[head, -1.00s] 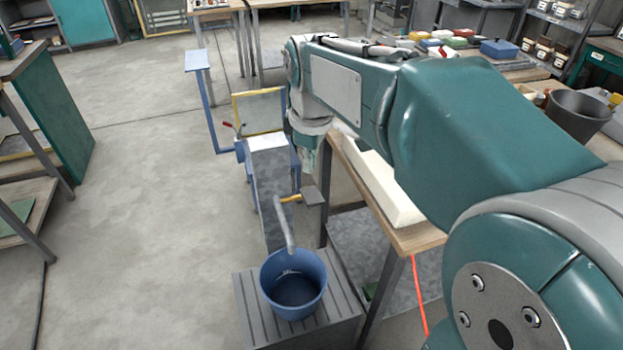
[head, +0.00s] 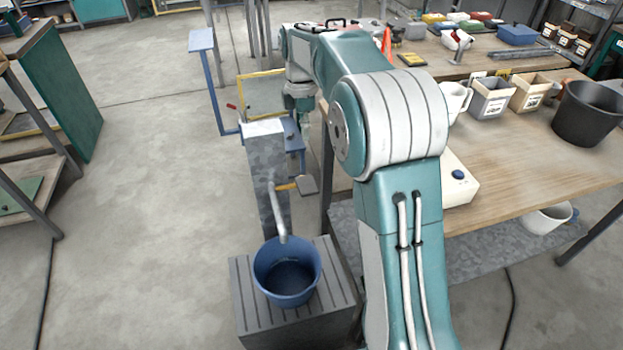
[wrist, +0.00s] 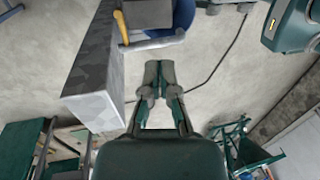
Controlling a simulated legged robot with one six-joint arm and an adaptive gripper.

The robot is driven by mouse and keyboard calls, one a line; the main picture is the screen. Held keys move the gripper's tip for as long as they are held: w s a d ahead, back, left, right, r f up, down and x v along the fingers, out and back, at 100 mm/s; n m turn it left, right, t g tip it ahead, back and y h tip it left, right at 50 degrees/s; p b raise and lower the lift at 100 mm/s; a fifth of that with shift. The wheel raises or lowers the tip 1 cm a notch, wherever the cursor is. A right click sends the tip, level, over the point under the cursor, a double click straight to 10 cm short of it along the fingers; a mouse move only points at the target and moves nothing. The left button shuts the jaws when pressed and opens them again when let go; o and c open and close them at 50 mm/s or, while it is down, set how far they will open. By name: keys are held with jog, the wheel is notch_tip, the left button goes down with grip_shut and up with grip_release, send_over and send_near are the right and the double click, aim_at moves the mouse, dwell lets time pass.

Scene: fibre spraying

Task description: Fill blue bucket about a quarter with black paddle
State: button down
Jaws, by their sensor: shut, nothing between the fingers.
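The blue bucket (head: 287,272) stands upright on a grey slatted platform beneath the curved grey spout (head: 278,212). Its inside is dark blue; I cannot tell how much is in it. The dark paddle (head: 307,185) sits at the end of a yellow lever (head: 286,186) to the right of the spout. My gripper (wrist: 158,72) is shut and empty in the wrist view, beside the grey column (wrist: 92,107). It is apart from a yellow piece (wrist: 121,28), apparently the lever.
A wooden workbench (head: 520,130) on the right holds bins, a black bucket (head: 590,112) and a white box with a blue button (head: 460,178). A blue stand (head: 200,42) is behind the column.

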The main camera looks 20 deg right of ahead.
jog(key=shift+a, duration=0.15)
send_near(309, 190)
jog(key=f, duration=0.8)
jog(key=shift+s, duration=0.4)
jog(key=shift+s+f+t, duration=0.4)
jog(key=shift+f+t, duration=0.25)
jog(key=shift+t, duration=0.55)
jog(key=shift+s+f, duration=0.2)
jog(key=shift+f, duration=0.6)
jog(key=shift+s+f, duration=0.1)
jog(key=shift+s, duration=0.1)
dwell(4.2)
